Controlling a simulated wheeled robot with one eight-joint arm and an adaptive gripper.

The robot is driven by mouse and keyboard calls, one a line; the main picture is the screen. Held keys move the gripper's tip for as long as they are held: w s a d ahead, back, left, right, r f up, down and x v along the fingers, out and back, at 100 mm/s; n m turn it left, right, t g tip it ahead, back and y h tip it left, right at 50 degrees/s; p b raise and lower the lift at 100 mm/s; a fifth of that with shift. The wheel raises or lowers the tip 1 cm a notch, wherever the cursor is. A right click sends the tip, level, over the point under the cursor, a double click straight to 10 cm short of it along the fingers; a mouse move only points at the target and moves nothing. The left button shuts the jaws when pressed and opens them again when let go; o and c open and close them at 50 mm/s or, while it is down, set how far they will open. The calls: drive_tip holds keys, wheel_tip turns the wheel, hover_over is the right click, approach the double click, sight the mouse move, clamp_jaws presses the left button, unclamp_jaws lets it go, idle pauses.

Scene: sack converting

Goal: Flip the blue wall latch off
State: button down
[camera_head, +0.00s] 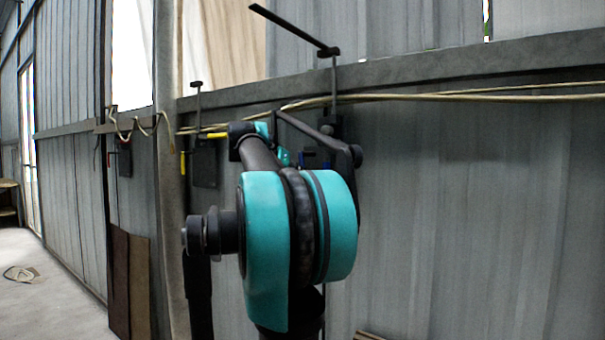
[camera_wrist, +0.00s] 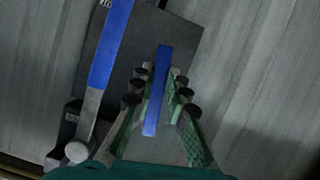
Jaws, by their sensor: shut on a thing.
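The blue wall latch shows in the wrist view as a dark wall plate (camera_wrist: 118,55) with two blue parts. One is a narrow blue bar (camera_wrist: 156,95) in the middle. The other is a blue-and-grey lever (camera_wrist: 110,42) along the plate's left side, ending in a grey knob. My gripper (camera_wrist: 161,82) has its green fingers on either side of the narrow bar and is shut on it. The lever is outside the fingers. In the body camera, only small blue bits (camera_head: 309,155) show behind my arm, which hides most of the plate and my gripper.
A wall plate with a yellow handle (camera_head: 217,135) is just left of my arm. Tan cables (camera_head: 450,96) run along the wall beam above. A black rod (camera_head: 290,27) juts out above. Brown boards (camera_head: 130,280) lean at lower left; the floor (camera_head: 60,300) there is mostly open.

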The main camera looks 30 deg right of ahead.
drive_tip(key=shift+w+a+f+m+t, duration=0.1)
drive_tip(key=shift+w+a+m+t, duration=0.1)
drive_tip(key=shift+w+m+t, duration=0.3)
idle(0.3)
drive_tip(key=c, duration=1.5)
unclamp_jaws()
drive_tip(key=shift+a, duration=0.1)
drive_tip(key=v, duration=1.2)
drive_tip(key=shift+r, duration=0.25)
